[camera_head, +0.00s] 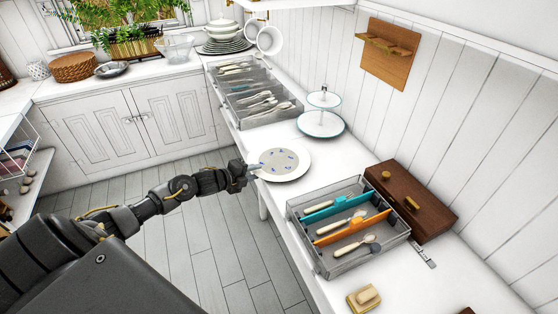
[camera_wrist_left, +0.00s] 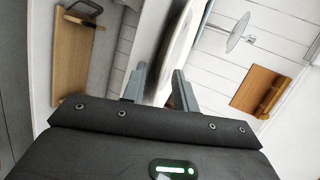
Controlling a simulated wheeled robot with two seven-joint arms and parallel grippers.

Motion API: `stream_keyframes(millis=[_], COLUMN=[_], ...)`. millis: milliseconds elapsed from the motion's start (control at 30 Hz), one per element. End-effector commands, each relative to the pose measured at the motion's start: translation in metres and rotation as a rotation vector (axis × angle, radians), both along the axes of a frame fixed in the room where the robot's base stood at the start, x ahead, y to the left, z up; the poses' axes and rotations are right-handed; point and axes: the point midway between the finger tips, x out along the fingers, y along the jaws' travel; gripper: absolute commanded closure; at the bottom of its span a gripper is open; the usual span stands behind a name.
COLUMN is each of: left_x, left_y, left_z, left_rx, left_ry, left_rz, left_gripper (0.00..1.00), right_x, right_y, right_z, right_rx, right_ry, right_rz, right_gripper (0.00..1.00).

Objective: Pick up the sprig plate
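The sprig plate (camera_head: 286,173), white with small blue marks around its pale centre, lies flat on the white counter near its front edge. My left gripper (camera_head: 255,170) is at the plate's left rim, level with it. In the left wrist view the plate (camera_wrist_left: 184,40) shows nearly edge-on beyond the fingertips. The fingers of my left gripper (camera_wrist_left: 160,80) stand apart, with the rim at or between their tips; contact is not clear. My right gripper is not in view.
A grey cutlery tray (camera_head: 345,265) with coloured dividers stands in front of the plate, and another cutlery tray (camera_head: 262,118) behind it. A two-tier stand (camera_head: 322,124) is close at the back right. A brown wooden box (camera_head: 412,200) stands by the wall.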

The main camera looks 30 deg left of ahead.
Motion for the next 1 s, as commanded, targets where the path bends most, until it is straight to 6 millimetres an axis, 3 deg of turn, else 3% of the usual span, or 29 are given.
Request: stream_keyframes(millis=[267,500,1000], left_x=[0.0027,0.0026,0.0033], left_y=[-0.0014,-0.0013,-0.001], left_z=[-0.002,-0.0018,0.0007], left_rx=[0.0,0.0,-0.001], left_ry=[0.001,0.001,-0.004], left_rz=[-0.001,-0.001,-0.001], left_gripper=[0.71,1.0,1.0], right_x=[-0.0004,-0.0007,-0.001], right_y=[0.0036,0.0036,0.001], right_z=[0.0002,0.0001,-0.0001], right_rx=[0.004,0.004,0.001], right_ry=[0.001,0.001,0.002], right_rz=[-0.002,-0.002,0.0], right_gripper=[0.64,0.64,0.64])
